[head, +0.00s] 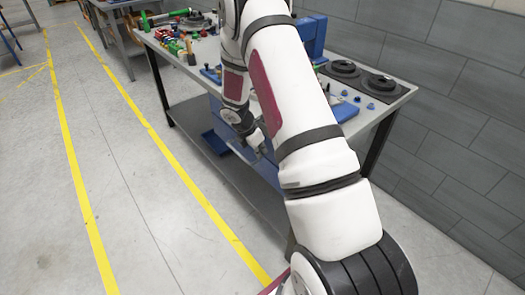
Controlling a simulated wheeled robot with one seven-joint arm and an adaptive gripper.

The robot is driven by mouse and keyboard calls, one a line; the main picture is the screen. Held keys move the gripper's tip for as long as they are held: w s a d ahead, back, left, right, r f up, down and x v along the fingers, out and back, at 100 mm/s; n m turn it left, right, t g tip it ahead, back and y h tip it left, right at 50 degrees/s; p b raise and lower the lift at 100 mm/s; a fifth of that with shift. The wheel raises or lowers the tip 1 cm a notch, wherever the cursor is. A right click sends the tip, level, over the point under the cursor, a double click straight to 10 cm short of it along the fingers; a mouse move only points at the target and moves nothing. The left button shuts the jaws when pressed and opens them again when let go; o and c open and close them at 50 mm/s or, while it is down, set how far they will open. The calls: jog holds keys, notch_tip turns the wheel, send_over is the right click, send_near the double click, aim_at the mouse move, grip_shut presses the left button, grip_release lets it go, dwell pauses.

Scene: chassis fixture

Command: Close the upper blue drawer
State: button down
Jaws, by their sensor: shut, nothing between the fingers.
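A blue drawer unit hangs under the workbench top, largely hidden behind my arm in the head view. A blue drawer part (215,142) sticks out low at the left of the unit. More blue surface (214,104) shows higher up, just under the bench top. I cannot tell which of these belongs to the upper drawer or how far it is open. My gripper (259,147) is small and partly hidden by my own arm. It is shut and empty, in front of the blue unit. I cannot tell whether it touches it.
The workbench (394,103) carries colourful parts on the left, a blue fixture (313,36) and dark round discs (378,82) on the right. A grey wall (450,130) stands behind. The floor (150,220) at left is clear, with yellow lines.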

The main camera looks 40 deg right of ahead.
jog(key=a+f+v, duration=0.1)
jog(key=a+v, duration=0.1)
jog(key=v, duration=1)
jog(key=s+a+r+m+t+p, duration=0.1)
jog(key=s+a+r+m, duration=0.25)
jog(key=r, duration=0.35)
jog(key=s+a+r+m, duration=0.2)
jog(key=s+r+m, duration=0.1)
jog(key=s+r, duration=0.3)
jog(key=s+a+r+m+t+p, duration=0.1)
jog(key=s+a+r+m, duration=0.2)
jog(key=r, duration=0.5)
jog(key=s+a+r+m+t+y, duration=0.1)
jog(key=s+a+r+m+y, duration=0.1)
jog(key=s, duration=0.7)
jog(key=s+a+r+m+t+y+p, duration=0.1)
jog(key=s+a+r+m+y, duration=0.1)
jog(key=s+a+r+m, duration=0.3)
jog(key=s+a+m, duration=0.1)
jog(key=s+a, duration=0.2)
jog(key=s, duration=0.1)
jog(key=shift+s+a, duration=0.2)
jog(key=shift+s, duration=0.05)
jog(key=shift+m, duration=0.25)
